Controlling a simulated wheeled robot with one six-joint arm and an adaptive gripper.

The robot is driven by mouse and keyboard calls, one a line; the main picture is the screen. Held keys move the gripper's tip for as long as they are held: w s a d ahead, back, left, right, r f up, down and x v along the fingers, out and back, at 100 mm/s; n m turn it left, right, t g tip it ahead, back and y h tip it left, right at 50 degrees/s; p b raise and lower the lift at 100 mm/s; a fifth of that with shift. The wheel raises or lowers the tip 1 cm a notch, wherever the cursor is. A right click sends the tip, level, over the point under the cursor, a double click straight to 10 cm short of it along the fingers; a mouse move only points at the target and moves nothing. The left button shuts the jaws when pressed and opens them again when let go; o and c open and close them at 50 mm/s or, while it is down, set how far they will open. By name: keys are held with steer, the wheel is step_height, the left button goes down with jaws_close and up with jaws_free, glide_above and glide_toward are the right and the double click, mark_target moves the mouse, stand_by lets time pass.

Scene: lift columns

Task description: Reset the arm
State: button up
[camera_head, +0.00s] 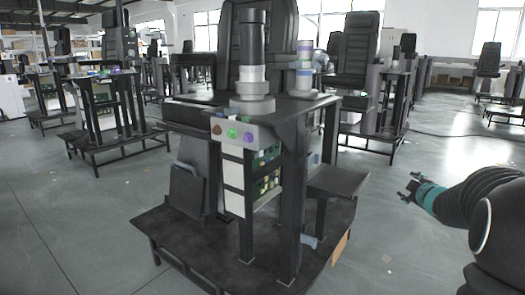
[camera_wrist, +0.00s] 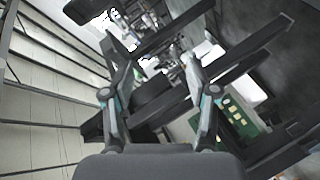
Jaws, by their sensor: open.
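My gripper (camera_head: 411,188) is at the right of the head view, at the end of my dark arm with a teal band. It is out over bare floor, to the right of the nearest workstation and apart from it. In the wrist view its two fingers (camera_wrist: 160,88) stand apart with nothing held between them. Beyond the fingers, dark bars and a green circuit board (camera_wrist: 240,122) show at a tilt.
A dark workstation (camera_head: 190,236) with a seat, a black and white column (camera_head: 252,55) and coloured buttons (camera_head: 232,134) stands in the centre. A side shelf (camera_head: 338,181) juts toward my arm. Similar stations stand behind.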

steer(key=s+a+f+m+g+h+p, duration=0.15)
steer(key=s+a+m+g, duration=0.3)
steer(key=s, duration=0.65)
steer(key=s+a+f+m+g+h+p, duration=0.1)
steer(key=s+a+f+m+g, duration=0.35)
steer(key=s, duration=0.65)
steer(key=s+a+r+y+p, duration=0.2)
steer(key=s+a+r, duration=0.1)
steer(key=s+a, duration=0.5)
steer(key=s+a+r+m+y+p, duration=0.1)
steer(key=s+a+r+y+p, duration=0.1)
steer(key=s+a, duration=0.6)
steer(key=a+r, duration=0.1)
steer(key=a, duration=0.2)
steer(key=shift+s+r, duration=0.25)
steer(key=shift+s, duration=0.05)
